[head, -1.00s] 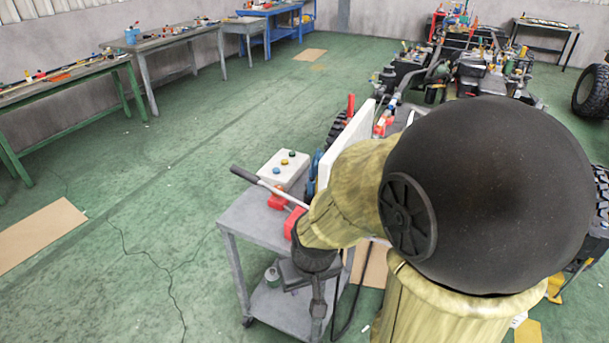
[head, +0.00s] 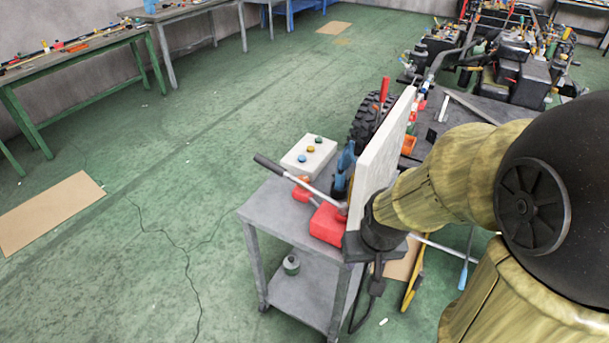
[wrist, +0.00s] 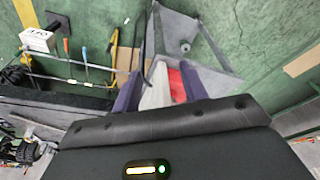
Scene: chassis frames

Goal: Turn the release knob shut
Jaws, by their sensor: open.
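A red hand pump (head: 328,224) with a long steel lever and dark grip (head: 268,164) sits on the grey cart (head: 262,210). Its red body also shows between my fingers in the wrist view (wrist: 177,84). I cannot make out the release knob in either view. My gripper (wrist: 160,72) is open, its two dark purple fingers on either side of the red body and a pale panel edge (wrist: 156,90). I cannot tell whether they touch anything. In the head view my wrist is just right of the pump, and the fingers are hidden.
A white upright panel (head: 383,150) stands behind the pump. A small canister (head: 291,265) stands on the lower shelf. The chassis (head: 490,125) is to the right. Green floor at left is open.

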